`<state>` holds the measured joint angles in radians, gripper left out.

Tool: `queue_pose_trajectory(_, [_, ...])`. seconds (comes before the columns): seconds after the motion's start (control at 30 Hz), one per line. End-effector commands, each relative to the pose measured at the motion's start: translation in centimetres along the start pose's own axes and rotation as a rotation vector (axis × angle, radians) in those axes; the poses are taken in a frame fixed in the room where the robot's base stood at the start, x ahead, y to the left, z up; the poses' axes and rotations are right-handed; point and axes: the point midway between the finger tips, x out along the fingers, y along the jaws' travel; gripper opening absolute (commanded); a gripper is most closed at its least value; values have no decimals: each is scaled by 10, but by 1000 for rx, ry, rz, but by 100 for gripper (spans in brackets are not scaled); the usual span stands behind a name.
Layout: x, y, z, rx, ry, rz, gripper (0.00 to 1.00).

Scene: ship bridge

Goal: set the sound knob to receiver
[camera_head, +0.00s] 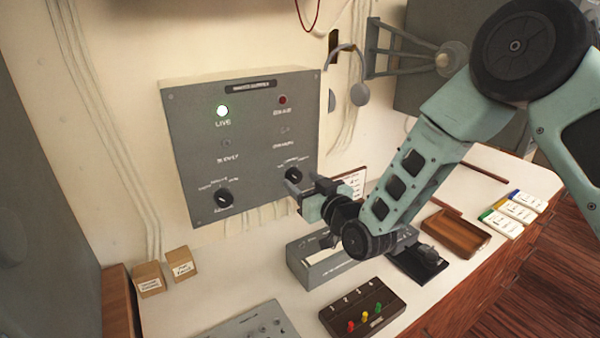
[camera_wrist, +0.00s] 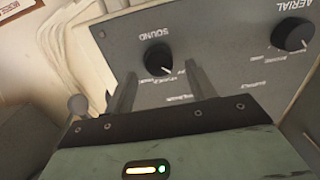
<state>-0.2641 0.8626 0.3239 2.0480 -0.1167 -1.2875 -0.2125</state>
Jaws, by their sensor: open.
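The sound knob (camera_head: 293,174) is a round black knob at the lower right of the grey wall panel (camera_head: 250,140). In the wrist view, which is upside down, the sound knob (camera_wrist: 157,58) sits below the word SOUND, with a pale pointer mark toward the lower right. Its position labels are partly hidden by a finger and too small to read surely. My gripper (camera_head: 303,187) is at the panel's lower right, in front of the knob. In the wrist view its open fingers (camera_wrist: 160,72) stand on either side of the knob; contact cannot be told.
The aerial knob (camera_head: 223,198) is left of the sound knob on the panel. Below are a grey box (camera_head: 325,268), a dark switch box (camera_head: 362,312) and a wooden tray (camera_head: 455,232) on the white counter (camera_head: 225,300).

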Motion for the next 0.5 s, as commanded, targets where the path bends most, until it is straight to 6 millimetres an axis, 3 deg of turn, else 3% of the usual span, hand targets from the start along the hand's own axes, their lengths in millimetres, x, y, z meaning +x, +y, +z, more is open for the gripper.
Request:
queue_pose_trajectory(0.2, [19, 0, -1, -1, 0, 0, 56])
queue_pose_trajectory(0.5, [21, 0, 1, -1, -1, 0, 56])
